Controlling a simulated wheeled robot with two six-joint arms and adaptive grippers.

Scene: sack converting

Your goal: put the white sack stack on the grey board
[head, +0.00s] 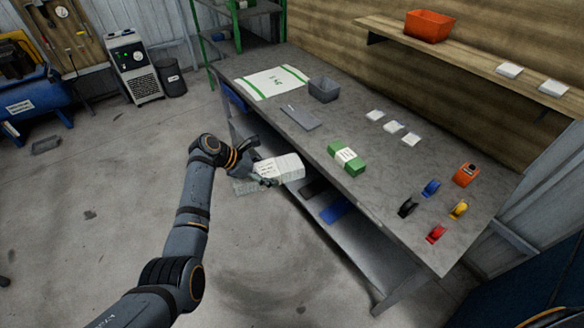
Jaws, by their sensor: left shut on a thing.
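The white sack stack (284,167) is a pale, banded block held at the near edge of the workbench. My left gripper (264,172) is shut on its left end. The stack hangs in front of the bench edge, and part of it is hidden by the fingers. The grey board (299,116) is a thin flat plate on the bench top, up and slightly right of the gripper. Its top is bare. My right gripper is out of view.
A green banded stack (346,157) lies right of the board, and a grey bin (323,89) stands behind it. A green-striped white sack (271,82) lies flat at the far end. Tape rolls (431,188) and small white pads (393,127) sit farther right. A lower shelf (372,255) runs underneath.

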